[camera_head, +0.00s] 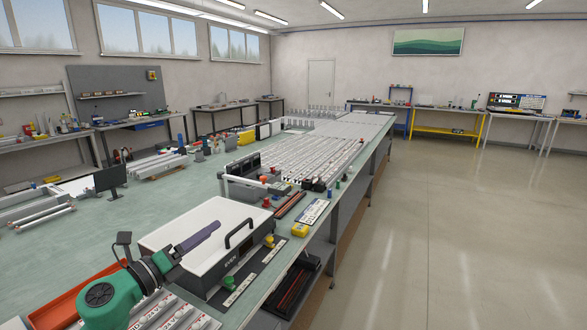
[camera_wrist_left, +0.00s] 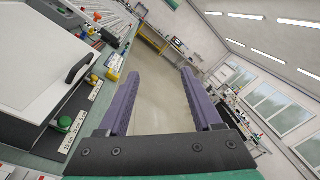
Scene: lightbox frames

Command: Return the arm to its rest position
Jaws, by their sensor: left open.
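My left arm comes in from the lower left of the head view, with a green and dark grey wrist. My left gripper (camera_head: 214,227) reaches over the white box, its purple fingers pointing right and away. In the left wrist view the two purple fingers of the gripper (camera_wrist_left: 158,76) stand wide apart. The gap between them is empty, with only floor and room behind. My right arm and gripper do not show in either view.
A white box (camera_head: 185,212) with a black handle and a dark grey front stands below the gripper. An orange-red tray (camera_head: 62,308) lies left of the wrist. A monitor (camera_head: 110,179) and a crowded long table (camera_head: 150,195) lie beyond. The floor (camera_head: 450,230) at right is clear.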

